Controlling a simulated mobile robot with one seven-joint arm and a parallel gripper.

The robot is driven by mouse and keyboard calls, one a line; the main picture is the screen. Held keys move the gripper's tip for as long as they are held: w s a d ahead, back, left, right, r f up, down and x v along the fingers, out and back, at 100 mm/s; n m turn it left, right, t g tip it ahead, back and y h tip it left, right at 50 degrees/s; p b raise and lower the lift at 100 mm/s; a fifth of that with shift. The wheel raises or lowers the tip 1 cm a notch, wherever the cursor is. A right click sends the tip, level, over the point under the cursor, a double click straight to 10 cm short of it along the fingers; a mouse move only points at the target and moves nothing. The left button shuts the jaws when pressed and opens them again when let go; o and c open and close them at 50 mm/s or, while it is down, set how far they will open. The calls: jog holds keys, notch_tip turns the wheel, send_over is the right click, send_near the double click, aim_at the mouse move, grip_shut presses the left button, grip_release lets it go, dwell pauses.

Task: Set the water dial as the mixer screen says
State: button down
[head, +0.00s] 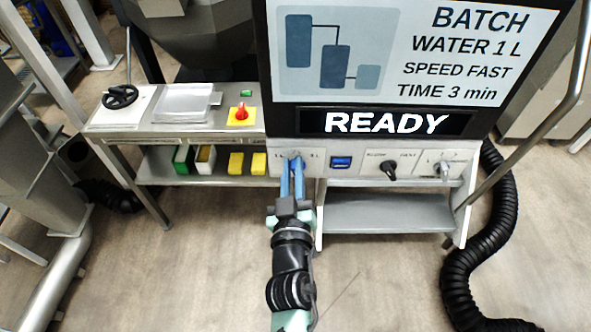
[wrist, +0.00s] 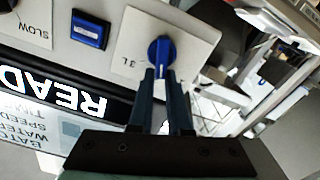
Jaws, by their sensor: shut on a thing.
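The mixer screen (head: 417,50) reads BATCH, WATER 1 L, SPEED FAST, TIME 3 min, with READY below. The water dial (wrist: 161,49) is a blue knob on a white plate at the panel's left end in the head view. A 3L label shows beside it in the wrist view, upside down there. My gripper (head: 292,164) reaches the dial from the front, and its fingers (wrist: 161,74) are shut on the blue knob. The fingers hide part of the knob and plate, so I cannot tell exactly which mark it points to.
Right of the dial are a blue push button (head: 341,162), a black SLOW–FAST knob (head: 388,170) and a grey knob (head: 444,171). A side table (head: 120,129) at left carries a black handwheel (head: 120,96) and a red-and-yellow switch (head: 241,114). A black hose (head: 462,255) lies at right.

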jog(key=n, duration=0.1)
jog(key=f+n, duration=0.1)
jog(key=n, duration=0.1)
jog(key=n+b, duration=0.1)
jog(key=n, duration=0.1)
jog(key=shift+s+a+f, duration=0.15)
jog(key=shift+a+f, duration=0.1)
jog(key=shift+f, duration=0.05)
jog(key=shift+n, duration=0.3)
jog(key=c, duration=1)
grip_release()
jog(key=shift+o, duration=0.7)
jog(key=shift+r, duration=0.2)
jog(key=s+b, duration=0.3)
jog(key=s, duration=0.9)
jog(key=shift+s+b, duration=0.3)
jog(key=shift+s, duration=0.1)
